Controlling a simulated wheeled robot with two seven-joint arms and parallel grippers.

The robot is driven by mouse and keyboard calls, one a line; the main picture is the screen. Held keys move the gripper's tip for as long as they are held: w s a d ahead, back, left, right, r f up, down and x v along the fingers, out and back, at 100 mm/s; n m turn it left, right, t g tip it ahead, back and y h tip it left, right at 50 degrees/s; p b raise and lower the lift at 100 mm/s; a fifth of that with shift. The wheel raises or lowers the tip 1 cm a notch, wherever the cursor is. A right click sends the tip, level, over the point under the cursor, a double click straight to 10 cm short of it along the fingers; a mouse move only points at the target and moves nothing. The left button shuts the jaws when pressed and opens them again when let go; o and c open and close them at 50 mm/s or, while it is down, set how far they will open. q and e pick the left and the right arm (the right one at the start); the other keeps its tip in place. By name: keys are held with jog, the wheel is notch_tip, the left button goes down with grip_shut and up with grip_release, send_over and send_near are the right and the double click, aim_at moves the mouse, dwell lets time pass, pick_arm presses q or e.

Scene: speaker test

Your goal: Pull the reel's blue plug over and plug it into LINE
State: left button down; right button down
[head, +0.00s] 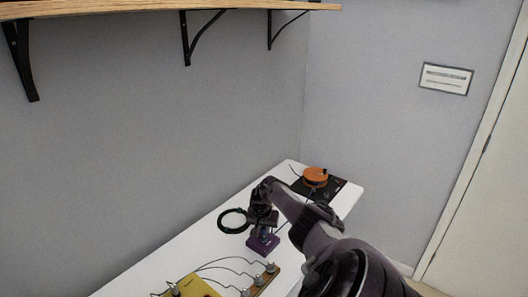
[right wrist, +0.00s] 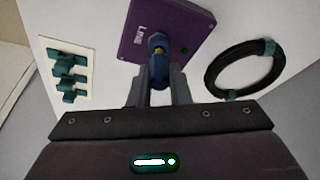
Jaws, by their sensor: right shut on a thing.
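The orange reel (head: 316,175) sits on a black base at the far end of the white table. The purple box (head: 263,246) stands nearer; in the right wrist view its face (right wrist: 178,22) carries a label that reads LINE. My right gripper (head: 262,228) is over the purple box. In the right wrist view my right gripper (right wrist: 157,88) is shut on the blue plug (right wrist: 157,45), whose front end is at the purple box's face. I cannot tell whether the plug is seated in a socket. My left gripper is not in view.
A coiled dark cable (right wrist: 224,76) with teal ties lies beside the purple box, also seen in the head view (head: 221,226). A yellow box (head: 195,288) and a wooden strip with several grey plugs (head: 261,283) are at the near end. A shelf (head: 150,8) hangs above.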

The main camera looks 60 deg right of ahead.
jog(key=shift+f+b, duration=0.45)
jog(key=shift+f, duration=0.25)
jog(key=c, duration=1.3)
grip_release()
jog(key=shift+r, duration=0.15)
jog(key=shift+r+p, duration=3.75)
jog(key=shift+p, duration=0.45)
jog(key=shift+f, duration=0.1)
